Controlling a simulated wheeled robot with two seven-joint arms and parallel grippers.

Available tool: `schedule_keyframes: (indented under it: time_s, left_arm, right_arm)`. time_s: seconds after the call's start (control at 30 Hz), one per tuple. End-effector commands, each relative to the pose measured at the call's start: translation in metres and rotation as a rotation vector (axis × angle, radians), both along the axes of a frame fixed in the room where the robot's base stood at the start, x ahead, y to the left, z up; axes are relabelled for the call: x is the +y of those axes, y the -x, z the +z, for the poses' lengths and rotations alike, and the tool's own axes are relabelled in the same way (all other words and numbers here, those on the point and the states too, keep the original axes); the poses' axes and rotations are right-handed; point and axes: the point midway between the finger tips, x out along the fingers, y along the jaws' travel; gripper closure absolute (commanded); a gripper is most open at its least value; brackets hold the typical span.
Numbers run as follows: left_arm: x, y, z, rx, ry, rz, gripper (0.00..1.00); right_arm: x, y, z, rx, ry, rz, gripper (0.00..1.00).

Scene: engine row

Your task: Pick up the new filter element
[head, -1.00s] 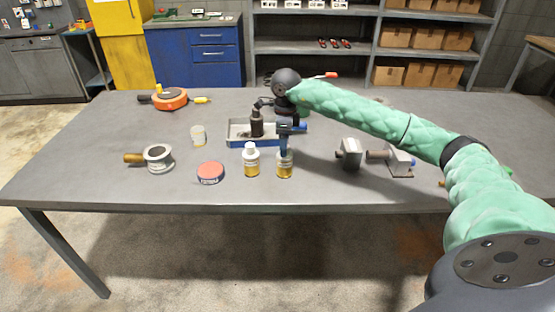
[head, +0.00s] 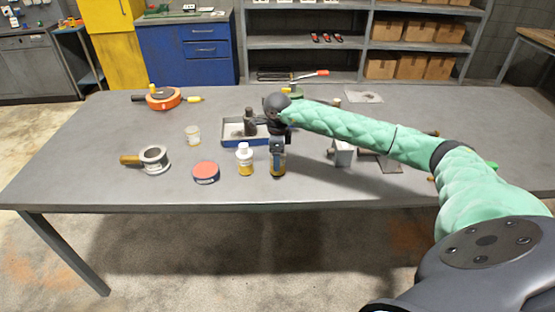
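A small pale cylinder with a yellowish tint (head: 193,135) stands at the left middle of the table in the head view. A yellow-banded jar (head: 278,168) stands near the front edge, partly hidden by my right gripper. I cannot tell for certain which of these is the new filter element. My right gripper (head: 277,152) points straight down at the jar's top, with its fingers at or around it. The fingers are too small and overlapped to show whether they are open or shut. My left gripper is not in view.
A white bottle (head: 245,160) stands close left of the jar, and a red-topped can (head: 205,172) farther left. A tray (head: 231,133) with a dark bottle lies behind. A metal block (head: 344,155) stands to the right.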

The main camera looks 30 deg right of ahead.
Motion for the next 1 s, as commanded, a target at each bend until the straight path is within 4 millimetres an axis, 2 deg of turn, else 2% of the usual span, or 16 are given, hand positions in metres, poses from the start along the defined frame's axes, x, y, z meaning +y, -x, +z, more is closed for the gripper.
schedule_keyframes:
  time_s: [0.37, 0.6, 1.0]
  left_arm:
    - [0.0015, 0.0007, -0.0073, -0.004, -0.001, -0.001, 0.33]
    - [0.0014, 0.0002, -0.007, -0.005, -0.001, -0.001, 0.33]
    - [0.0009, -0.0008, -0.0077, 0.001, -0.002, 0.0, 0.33]
  right_arm:
    - [0.0, 0.0004, -0.0062, 0.0, 0.0, 0.001, 0.25]
    - [0.0, 0.0002, -0.006, 0.0, 0.0, 0.001, 0.72]
    - [-0.0002, -0.0002, -0.0023, -0.001, 0.0, 0.001, 0.73]
